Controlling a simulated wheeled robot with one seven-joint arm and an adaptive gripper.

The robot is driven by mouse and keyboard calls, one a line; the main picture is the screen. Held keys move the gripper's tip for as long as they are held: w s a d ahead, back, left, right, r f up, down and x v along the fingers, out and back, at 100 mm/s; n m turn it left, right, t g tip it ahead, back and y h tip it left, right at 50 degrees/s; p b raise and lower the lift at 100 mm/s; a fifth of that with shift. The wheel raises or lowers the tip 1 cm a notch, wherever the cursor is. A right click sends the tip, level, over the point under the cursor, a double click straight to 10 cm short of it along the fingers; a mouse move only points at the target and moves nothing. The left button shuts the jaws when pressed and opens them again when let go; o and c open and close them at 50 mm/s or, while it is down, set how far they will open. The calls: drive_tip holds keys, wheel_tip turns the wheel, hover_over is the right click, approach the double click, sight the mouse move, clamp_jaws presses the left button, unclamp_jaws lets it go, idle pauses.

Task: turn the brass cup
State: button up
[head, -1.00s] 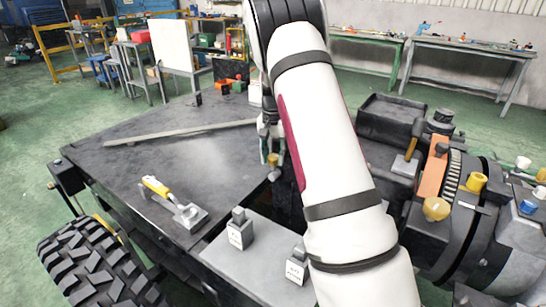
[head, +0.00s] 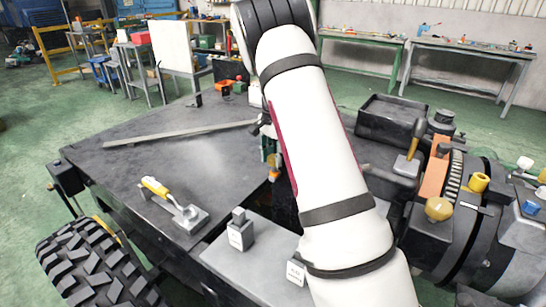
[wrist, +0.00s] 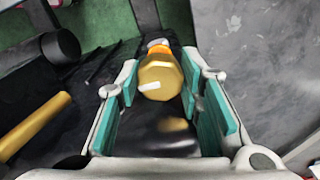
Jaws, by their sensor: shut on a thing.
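The brass cup (wrist: 160,78) shows in the wrist view between the teal-padded fingertips of my gripper (wrist: 160,82). It has a pale mark on its near side and an orange and grey part beyond it. My gripper is shut on it, with one finger at each side. In the head view my arm hides most of the gripper (head: 270,155).
A yellow-handled tool (head: 172,200) and a long flat bar (head: 180,132) lie on the dark deck. Small labelled blocks, including one grey block (head: 240,232), stand on the front plate. A black tray (head: 390,118) and brass knobs (head: 438,208) are at the right.

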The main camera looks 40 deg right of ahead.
drive_tip(key=o, duration=1.2)
drive_tip(key=shift+c, duration=0.2)
drive_tip(key=shift+r, duration=0.15)
wheel_tip(320, 180, up, 12)
